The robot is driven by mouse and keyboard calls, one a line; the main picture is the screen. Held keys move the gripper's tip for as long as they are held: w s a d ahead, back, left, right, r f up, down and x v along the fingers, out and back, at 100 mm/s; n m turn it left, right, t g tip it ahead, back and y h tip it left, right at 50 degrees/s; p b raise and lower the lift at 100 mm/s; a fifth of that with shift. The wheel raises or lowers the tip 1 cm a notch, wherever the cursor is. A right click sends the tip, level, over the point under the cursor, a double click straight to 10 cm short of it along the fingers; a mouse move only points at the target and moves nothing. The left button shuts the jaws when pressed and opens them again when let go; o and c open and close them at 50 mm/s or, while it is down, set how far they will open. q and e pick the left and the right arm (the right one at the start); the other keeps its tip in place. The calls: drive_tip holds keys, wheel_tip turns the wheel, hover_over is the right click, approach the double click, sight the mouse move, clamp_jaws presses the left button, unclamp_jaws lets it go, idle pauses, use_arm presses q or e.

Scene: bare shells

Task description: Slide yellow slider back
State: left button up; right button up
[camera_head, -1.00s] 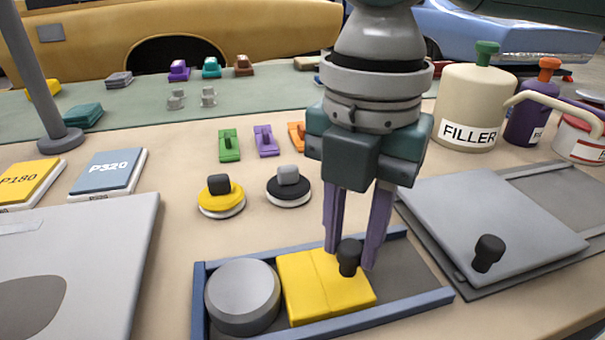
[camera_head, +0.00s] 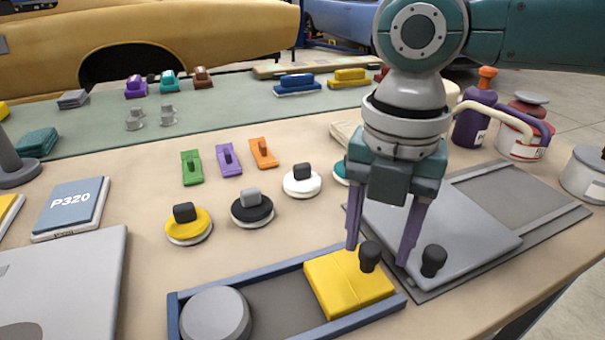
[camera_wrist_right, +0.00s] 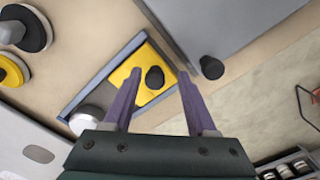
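The yellow slider (camera_head: 345,287), a block with a black knob (camera_head: 370,256), sits at the right end of a blue-edged track (camera_head: 285,265). A grey round disc (camera_head: 215,315) is at the track's left end, with bare grey floor between them. My right gripper (camera_head: 377,256) points down at the knob, its purple fingers spread apart. The right wrist view shows the slider (camera_wrist_right: 128,80) and the knob (camera_wrist_right: 154,77) between the open fingers (camera_wrist_right: 160,72); I cannot tell whether a finger touches it. My left gripper is not in view.
A grey sliding plate (camera_head: 450,225) with its own black knob (camera_head: 433,261) lies close right of my gripper. Yellow, black and white round pads (camera_head: 188,225) stand behind the track. A grey panel (camera_head: 65,285) lies to the left.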

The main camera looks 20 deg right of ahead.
sight(374, 246)
drive_tip(key=shift+a, duration=0.15)
drive_tip(key=shift+r, duration=0.25)
wheel_tip(374, 246, up, 10)
drive_tip(key=shift+f+p, duration=0.25)
drive_tip(key=shift+p, duration=0.45)
